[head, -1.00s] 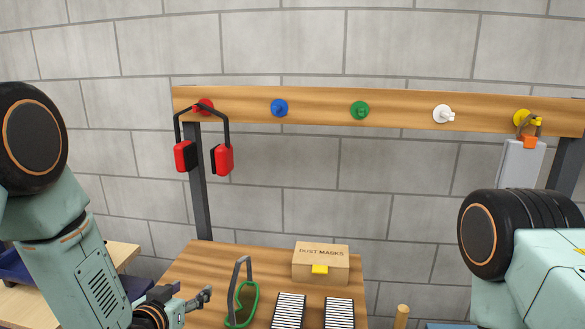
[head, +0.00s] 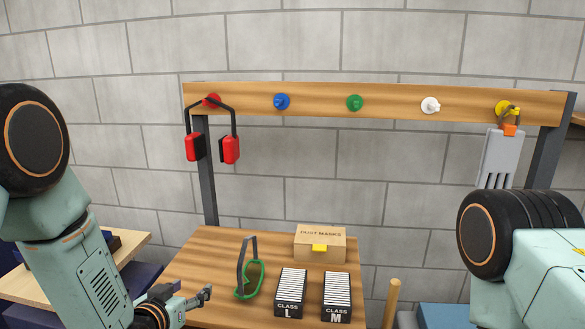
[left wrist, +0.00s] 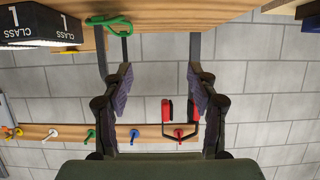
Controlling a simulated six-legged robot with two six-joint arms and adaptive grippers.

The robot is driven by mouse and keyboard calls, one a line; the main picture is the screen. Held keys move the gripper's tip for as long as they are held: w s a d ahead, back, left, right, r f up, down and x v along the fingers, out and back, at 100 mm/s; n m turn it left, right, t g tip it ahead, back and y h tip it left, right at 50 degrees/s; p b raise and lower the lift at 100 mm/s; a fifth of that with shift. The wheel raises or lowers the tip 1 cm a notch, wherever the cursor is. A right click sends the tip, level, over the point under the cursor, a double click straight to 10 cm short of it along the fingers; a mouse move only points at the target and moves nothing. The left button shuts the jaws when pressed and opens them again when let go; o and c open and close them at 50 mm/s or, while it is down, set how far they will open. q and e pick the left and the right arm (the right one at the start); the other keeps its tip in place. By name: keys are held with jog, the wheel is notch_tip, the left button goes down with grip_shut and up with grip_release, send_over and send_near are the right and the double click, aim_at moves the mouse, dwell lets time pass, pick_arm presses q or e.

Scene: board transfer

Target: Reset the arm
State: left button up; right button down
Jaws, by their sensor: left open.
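My left gripper (head: 205,295) is low in the head view, above the left front part of the wooden table. In the left wrist view its two dark fingers (left wrist: 160,82) are spread wide with nothing between them. My left arm rises at the left edge of the head view. My right arm shows at the right edge, and its gripper is out of view. Red ear muffs (head: 230,150) hang on the red peg of the wooden peg board (head: 320,103); they also show in the left wrist view (left wrist: 167,111). A grey item (head: 500,155) hangs on the yellow peg.
The blue (head: 281,102), green (head: 354,103) and white (head: 430,105) pegs are bare.

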pick_arm(q)
jog(key=s+f+g+b, duration=0.3)
jog(key=s+f+g, duration=0.1)
jog(key=s+f, duration=0.6)
jog(key=s+f+n+g+y+b, duration=0.1)
jog(key=s+f+g+b, duration=0.3)
jog(key=s+f, duration=0.5)
jog(key=s+a+f+n+g+b, duration=0.1)
jog(key=s+f+g+b, duration=0.3)
jog(key=s+f, duration=0.6)
jog(key=s+g, duration=0.1)
jog(key=s, duration=1)
jog(key=shift+s+f+y, duration=0.25)
jog(key=shift+f+y, duration=0.05)
jog(key=shift+y, duration=0.1)
pick_arm(e)
notch_tip(320, 180, down, 10)
jog(key=shift+s+a+f, duration=0.15)
jog(key=shift+s+f, duration=0.1)
pick_arm(q)
jog(key=shift+w, duration=0.15)
pick_arm(e)
jog(key=shift+w, duration=0.1)
